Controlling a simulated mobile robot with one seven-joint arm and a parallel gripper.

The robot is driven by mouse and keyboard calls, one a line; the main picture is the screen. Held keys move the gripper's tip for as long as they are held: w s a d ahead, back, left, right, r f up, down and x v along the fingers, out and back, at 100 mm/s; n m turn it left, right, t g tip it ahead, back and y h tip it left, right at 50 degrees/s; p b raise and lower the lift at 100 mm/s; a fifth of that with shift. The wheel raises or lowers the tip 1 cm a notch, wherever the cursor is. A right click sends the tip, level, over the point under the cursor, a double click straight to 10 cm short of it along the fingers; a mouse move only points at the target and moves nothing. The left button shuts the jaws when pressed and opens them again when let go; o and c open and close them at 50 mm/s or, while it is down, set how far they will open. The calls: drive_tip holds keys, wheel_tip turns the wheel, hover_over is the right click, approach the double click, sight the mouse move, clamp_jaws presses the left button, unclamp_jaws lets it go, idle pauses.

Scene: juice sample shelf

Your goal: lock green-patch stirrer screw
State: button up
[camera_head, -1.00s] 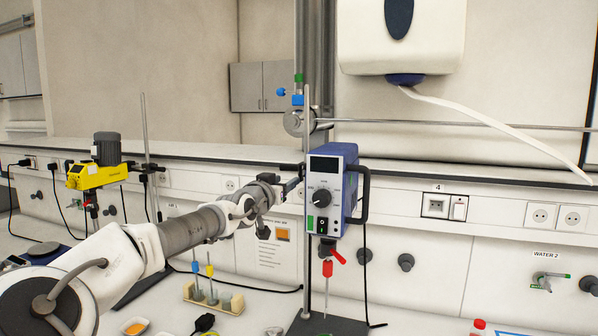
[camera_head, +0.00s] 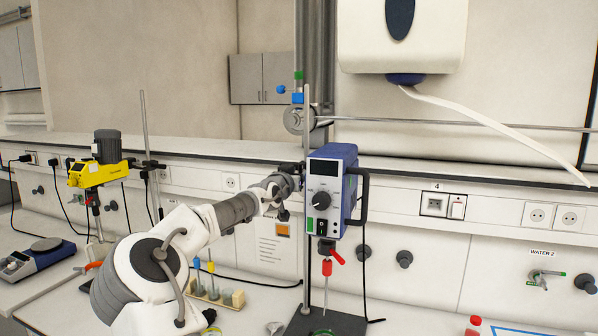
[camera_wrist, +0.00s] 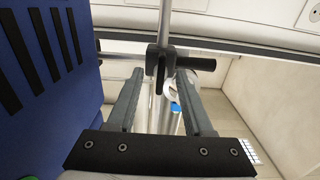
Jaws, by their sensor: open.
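The stirrer (camera_head: 331,190) is a blue box with a grey front, a dial and a green patch (camera_head: 309,224). It is mounted beside a vertical metal rod (camera_head: 307,120). In the wrist view its blue vented side (camera_wrist: 45,70) fills the left. A black clamp (camera_wrist: 163,60) grips the rod there, with a dark screw handle (camera_wrist: 197,64) sticking out to the right. My gripper (camera_wrist: 160,80) is open and empty, its two fingers spread below the clamp in that view. In the head view my gripper's tips are partly hidden by the stirrer's left edge.
A yellow stirrer (camera_head: 98,174) on its own stand is at the left. A wooden rack (camera_head: 215,296) with coloured-top stirring tools sits on the bench below my arm. A red-handled shaft (camera_head: 327,268) hangs below the blue stirrer. A white dispenser (camera_head: 440,40) hangs above right.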

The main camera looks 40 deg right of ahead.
drive_tip(key=shift+c, duration=0.2)
clamp_jaws()
drive_tip(key=shift+m+b, duration=0.3)
drive_tip(key=shift+b, duration=0.1)
drive_tip(key=m+b, duration=0.1)
drive_tip(key=m, duration=0.1)
drive_tip(key=shift+f+m+b, duration=0.1)
drive_tip(key=shift+m+b, duration=0.2)
drive_tip(key=shift+m, duration=0.1)
drive_tip(key=m, duration=0.4)
drive_tip(key=shift+s+d+m, duration=0.1)
drive_tip(key=shift+s+m, duration=0.05)
drive_tip(key=shift+m, duration=0.15)
drive_tip(key=m+b, duration=0.1)
drive_tip(key=m, duration=0.8)
drive_tip(key=shift+s+f+m, duration=0.1)
drive_tip(key=shift+f+m, duration=0.05)
drive_tip(key=shift+m, duration=0.25)
